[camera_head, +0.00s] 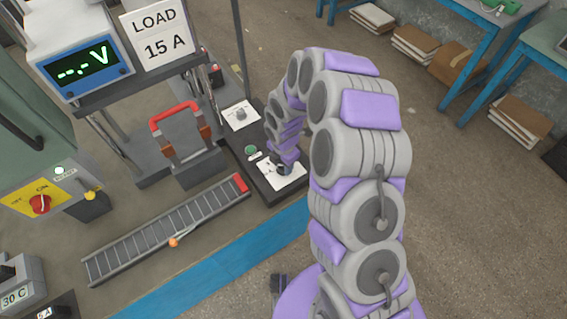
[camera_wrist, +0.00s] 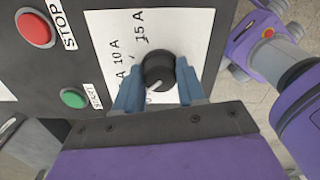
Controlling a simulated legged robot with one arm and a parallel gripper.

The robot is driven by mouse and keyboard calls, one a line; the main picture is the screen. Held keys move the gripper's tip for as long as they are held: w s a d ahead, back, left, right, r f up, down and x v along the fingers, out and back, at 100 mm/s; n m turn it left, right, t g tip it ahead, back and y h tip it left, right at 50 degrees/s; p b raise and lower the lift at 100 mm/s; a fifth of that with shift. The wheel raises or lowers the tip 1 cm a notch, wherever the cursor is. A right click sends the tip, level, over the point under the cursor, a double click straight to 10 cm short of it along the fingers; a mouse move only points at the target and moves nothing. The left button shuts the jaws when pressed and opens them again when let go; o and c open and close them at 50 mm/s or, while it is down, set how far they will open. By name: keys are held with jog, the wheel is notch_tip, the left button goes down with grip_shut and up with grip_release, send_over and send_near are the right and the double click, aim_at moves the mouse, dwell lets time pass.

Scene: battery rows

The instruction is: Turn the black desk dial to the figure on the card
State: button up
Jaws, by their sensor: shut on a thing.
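The card (camera_head: 160,35) at the upper left of the head view reads "LOAD 15 A". The black dial (camera_wrist: 157,70) sits on a white scale plate (camera_wrist: 190,30) in the wrist view. Its white pointer line faces lower left, away from the "15 A" and "10 A" marks, which lie above and to the upper left. Lower marks are partly hidden by a finger. My gripper (camera_wrist: 159,82) is shut on the dial, with one blue finger on each side. In the head view my gripper (camera_head: 284,165) is low over the plate (camera_head: 280,178), largely covering the dial.
A red STOP button (camera_wrist: 34,29) and a green START button (camera_wrist: 73,98) are left of the plate in the wrist view. A voltmeter (camera_head: 82,64) shows dashes. A red-handled switch (camera_head: 175,118) and a slatted rheostat (camera_head: 165,228) stand left of my arm.

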jog(key=shift+s, duration=0.15)
jog(key=m+p, duration=0.2)
jog(key=m, duration=0.1)
jog(key=shift+r+p, duration=0.1)
jog(key=shift+p, duration=0.3)
jog(key=m+p, duration=0.2)
jog(key=m, duration=0.1)
jog(key=shift+m, duration=0.4)
jog(key=m+p, duration=0.3)
jog(key=m, duration=0.3)
jog(key=shift+a, duration=0.1)
jog(key=m, duration=0.1)
jog(key=m+p, duration=0.1)
jog(key=m, duration=0.2)
jog(key=shift+w+m, duration=0.25)
jog(key=shift+m, duration=0.15)
jog(key=m+p, duration=0.1)
jog(key=m, duration=0.2)
jog(key=shift+w+m, duration=0.1)
jog(key=shift+m, duration=0.2)
jog(key=m+p, duration=0.1)
jog(key=m, duration=0.3)
jog(key=shift+m, duration=0.7)
